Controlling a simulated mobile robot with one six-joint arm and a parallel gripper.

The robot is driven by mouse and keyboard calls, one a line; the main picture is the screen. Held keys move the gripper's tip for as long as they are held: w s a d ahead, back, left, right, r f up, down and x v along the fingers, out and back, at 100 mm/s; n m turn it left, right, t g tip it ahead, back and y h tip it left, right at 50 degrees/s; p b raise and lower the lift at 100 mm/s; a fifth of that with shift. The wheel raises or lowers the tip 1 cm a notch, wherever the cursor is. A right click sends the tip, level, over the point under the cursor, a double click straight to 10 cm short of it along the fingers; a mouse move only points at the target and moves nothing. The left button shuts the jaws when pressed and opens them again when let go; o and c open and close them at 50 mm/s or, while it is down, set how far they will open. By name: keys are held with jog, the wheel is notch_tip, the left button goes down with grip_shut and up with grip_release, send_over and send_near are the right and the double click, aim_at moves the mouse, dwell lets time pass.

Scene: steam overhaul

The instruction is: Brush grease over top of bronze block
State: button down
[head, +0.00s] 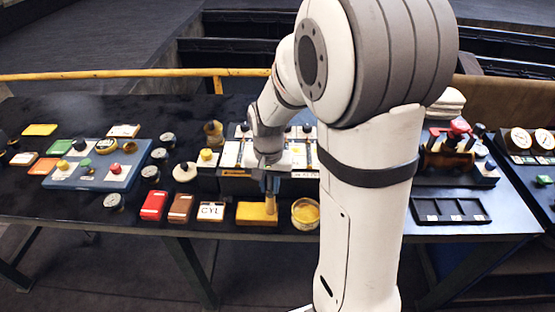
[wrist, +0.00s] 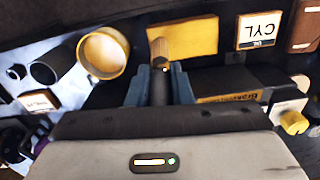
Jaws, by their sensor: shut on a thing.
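The bronze block (head: 250,215), a flat yellow-gold slab, lies near the table's front edge in the head view. It also shows in the wrist view (wrist: 195,36) beyond my fingers. My gripper (head: 271,182) points down over the block's right part, with its blue fingers (wrist: 158,88) shut on a brush (wrist: 159,62) with a dark handle and brown tip. The brush tip overlaps one end of the block in the wrist view; I cannot tell whether it touches. A round pot of yellow grease (head: 305,212) stands just right of the block and shows in the wrist view (wrist: 104,52).
A card marked CYL (head: 211,212), a brown box (head: 181,208) and a red box (head: 153,205) stand left of the block. A blue board (head: 95,178) with coloured knobs lies farther left. An empty black tray (head: 450,211) is at right. Dark racks stand behind my gripper.

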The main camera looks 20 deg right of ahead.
notch_tip(320, 180, up, 8)
jog(key=d+p, duration=0.1)
jog(key=p, duration=0.4)
jog(key=shift+s+d, duration=0.25)
jog(key=shift+s, duration=0.05)
dwell(0.5)
